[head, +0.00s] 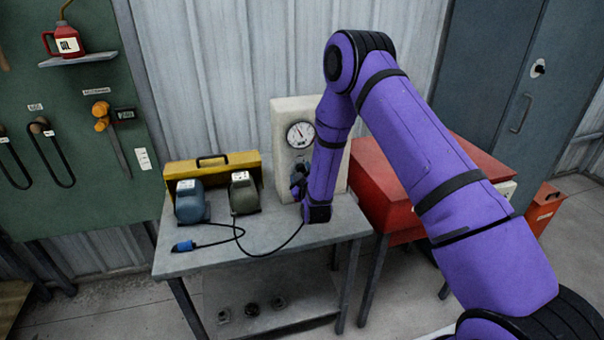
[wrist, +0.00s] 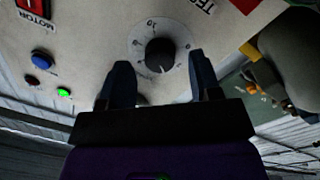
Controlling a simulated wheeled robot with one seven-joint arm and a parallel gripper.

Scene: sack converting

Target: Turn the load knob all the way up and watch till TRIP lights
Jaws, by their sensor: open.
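The load knob (wrist: 160,55) is a round black knob on a pale numbered dial, on the cream test panel (head: 284,112). My gripper (wrist: 160,62) is open in the wrist view, with a finger to each side of the knob and gaps between. In the head view my gripper (head: 299,182) is at the panel's front, and my arm hides part of the panel. The knob's exact setting is hard to read. A green lamp (wrist: 64,93) is lit. I cannot make out a TRIP lamp. A round gauge (head: 300,134) is above my gripper.
The panel stands on a grey bench (head: 265,239). A blue motor (head: 190,203), a dark green motor (head: 243,194), a yellow toolbox (head: 213,170) and a black cable with a blue plug (head: 184,246) are left of my gripper. A red cabinet (head: 385,183) is to the right.

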